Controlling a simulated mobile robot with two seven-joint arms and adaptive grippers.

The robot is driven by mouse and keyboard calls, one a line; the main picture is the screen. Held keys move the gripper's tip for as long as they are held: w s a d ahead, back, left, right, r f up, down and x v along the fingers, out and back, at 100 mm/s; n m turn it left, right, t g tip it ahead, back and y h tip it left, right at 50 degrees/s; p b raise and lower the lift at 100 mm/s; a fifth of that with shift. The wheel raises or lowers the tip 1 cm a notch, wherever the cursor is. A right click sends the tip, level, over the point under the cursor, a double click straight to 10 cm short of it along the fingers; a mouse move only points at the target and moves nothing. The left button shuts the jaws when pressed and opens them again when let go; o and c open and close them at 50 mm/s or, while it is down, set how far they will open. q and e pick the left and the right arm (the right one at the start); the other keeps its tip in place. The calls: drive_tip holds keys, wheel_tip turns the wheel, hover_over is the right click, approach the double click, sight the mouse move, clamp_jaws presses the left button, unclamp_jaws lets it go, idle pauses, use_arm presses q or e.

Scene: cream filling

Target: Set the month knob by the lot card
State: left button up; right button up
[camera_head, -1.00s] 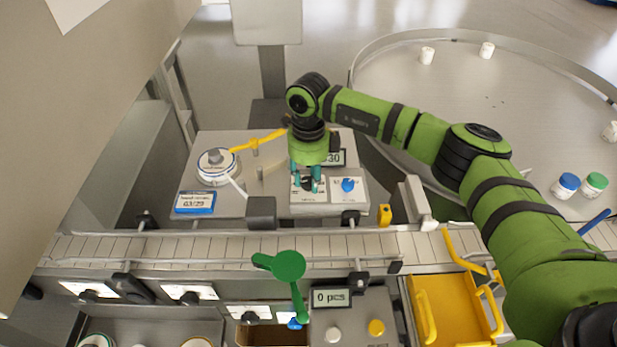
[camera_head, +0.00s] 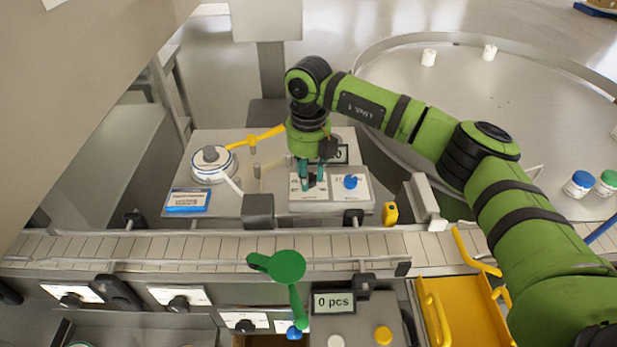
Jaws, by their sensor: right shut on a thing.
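The lot card (camera_head: 188,200) is a blue-edged card lying at the left of the grey machine top; its print is too blurred to read now. A pale box (camera_head: 326,203) at the right has two dial panels. My right gripper (camera_head: 313,180) points down at the left panel, shut on the dark month knob, which its teal fingers mostly hide. A blue knob (camera_head: 351,182) stands free on the right panel. A display (camera_head: 342,154) behind the gripper is mostly covered; only its right end shows. My left gripper is not in view.
A round white dial unit (camera_head: 212,165) with a yellow arm (camera_head: 257,138) stands left of the gripper. A conveyor (camera_head: 215,246) runs across in front, with a green lever (camera_head: 284,267) before it. A counter (camera_head: 333,302) reads 0 pcs. A round table (camera_head: 450,100) is at the right.

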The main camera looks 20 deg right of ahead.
drive_tip(key=m+b, duration=0.1)
drive_tip(key=m, duration=0.2)
drive_tip(key=shift+f, duration=0.1)
drive_tip(key=shift+m+b, duration=0.7)
drive_tip(key=shift+m, duration=1)
drive_tip(key=o, duration=1.1)
drive_tip(key=shift+o, duration=0.2)
drive_tip(key=shift+r, duration=0.2)
wheel_tip(320, 180, up, 12)
